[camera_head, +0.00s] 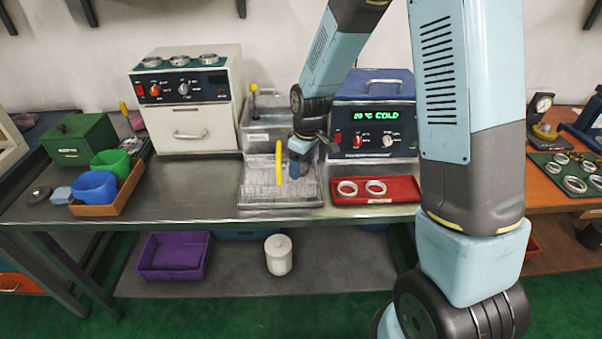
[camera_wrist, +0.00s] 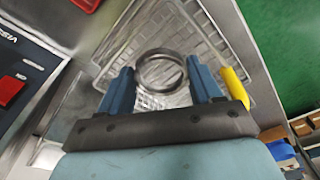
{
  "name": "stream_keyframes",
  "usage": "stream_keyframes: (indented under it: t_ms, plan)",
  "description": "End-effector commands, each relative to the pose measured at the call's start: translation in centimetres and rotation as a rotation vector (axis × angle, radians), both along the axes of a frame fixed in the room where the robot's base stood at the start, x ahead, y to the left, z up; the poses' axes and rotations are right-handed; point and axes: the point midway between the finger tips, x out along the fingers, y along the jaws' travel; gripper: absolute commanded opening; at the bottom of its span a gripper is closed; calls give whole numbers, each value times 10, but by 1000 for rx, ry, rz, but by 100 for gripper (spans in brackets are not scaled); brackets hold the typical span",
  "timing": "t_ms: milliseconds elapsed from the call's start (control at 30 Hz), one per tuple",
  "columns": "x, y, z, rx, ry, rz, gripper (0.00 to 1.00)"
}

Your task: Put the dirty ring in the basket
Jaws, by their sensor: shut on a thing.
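My gripper (camera_head: 299,168) is low over the wire basket (camera_head: 258,196), in front of the tank. In the wrist view its two blue fingers (camera_wrist: 160,73) are shut on a dark grey ring (camera_wrist: 138,73), one finger at each side. The ring is mostly hidden in the head view. The wire basket (camera_wrist: 118,50) lies beneath the ring in the wrist view; I cannot tell whether they touch. Its yellow handle (camera_head: 278,163) stands up left of my gripper; it also shows right of the fingers in the wrist view (camera_wrist: 233,86).
A red tray (camera_head: 400,191) with two pale rings lies right of the basket. A unit reading "COLD" (camera_head: 374,128) stands behind it. A cream oven (camera_head: 190,100) is at the left. Blue (camera_head: 94,187) and green bins stand further left. Bare bench lies left of the basket.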

Motion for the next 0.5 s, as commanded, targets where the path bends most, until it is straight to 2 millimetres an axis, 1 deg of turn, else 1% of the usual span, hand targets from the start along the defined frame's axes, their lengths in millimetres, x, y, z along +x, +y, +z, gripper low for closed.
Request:
stream_keyframes:
  t_ms: [267, 400, 500]
  plan:
    - [8, 3, -12, -1, 2, 1, 35]
    - [8, 3, -31, -1, 5, 1, 35]
    - [8, 2, -40, 0, 1, 0, 35]
